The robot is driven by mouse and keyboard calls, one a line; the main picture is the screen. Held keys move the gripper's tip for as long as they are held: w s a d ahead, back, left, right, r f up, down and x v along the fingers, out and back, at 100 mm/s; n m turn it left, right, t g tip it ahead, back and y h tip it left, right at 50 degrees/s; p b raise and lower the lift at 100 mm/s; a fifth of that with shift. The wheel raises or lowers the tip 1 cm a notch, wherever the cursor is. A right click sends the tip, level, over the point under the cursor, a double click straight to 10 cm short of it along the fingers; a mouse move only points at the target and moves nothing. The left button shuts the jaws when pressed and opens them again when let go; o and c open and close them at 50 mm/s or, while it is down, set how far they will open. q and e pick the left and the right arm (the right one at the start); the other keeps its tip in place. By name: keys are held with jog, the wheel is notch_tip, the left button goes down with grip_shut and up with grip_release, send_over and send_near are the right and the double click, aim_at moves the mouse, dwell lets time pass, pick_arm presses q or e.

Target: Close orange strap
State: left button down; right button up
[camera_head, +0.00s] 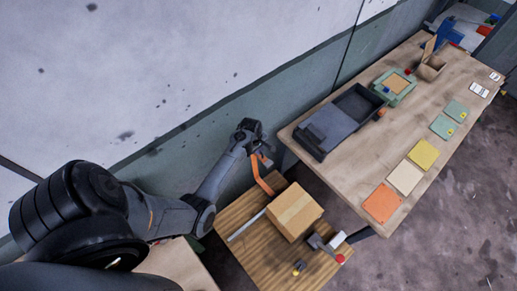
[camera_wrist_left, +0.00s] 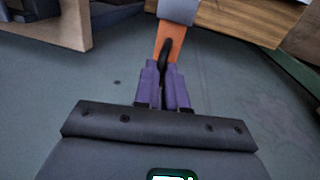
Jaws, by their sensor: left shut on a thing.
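The orange strap (camera_head: 264,184) rises from beside the cardboard box (camera_head: 295,211) at the back of the small wooden table. My left gripper (camera_head: 264,157) is shut on the strap, at the strap's upper end, above and behind the box. In the left wrist view, the purple fingers of my left gripper (camera_wrist_left: 164,88) meet the orange strap (camera_wrist_left: 172,38) beside a dark, rounded piece. A grey-blue part covers the strap's far end there. The exact grip is small and partly hidden. My right gripper is not in view.
The small wooden table (camera_head: 265,262) also holds a thin metal bar (camera_head: 247,225) and a grey tool (camera_head: 320,243) in front of the box. A long workbench (camera_head: 350,180) with a dark tray (camera_head: 357,103) and coloured squares stands to the right. A wall is behind.

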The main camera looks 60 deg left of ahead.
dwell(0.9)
pick_arm(q)
jog(key=shift+d+r+p, duration=0.35)
jog(key=shift+d+p, duration=0.15)
jog(key=shift+p, duration=0.05)
jog(key=w+d+y+p, duration=0.2)
jog(key=d+y, duration=0.4)
jog(key=d, duration=1.5)
jog(key=shift+w+f+m+g+y, duration=0.2)
jog(key=shift+m+g+y, duration=0.1)
jog(key=shift+m+y, duration=0.1)
jog(key=c, duration=1.3)
grip_release()
jog(key=shift+o, duration=0.5)
jog(key=shift+r, duration=0.1)
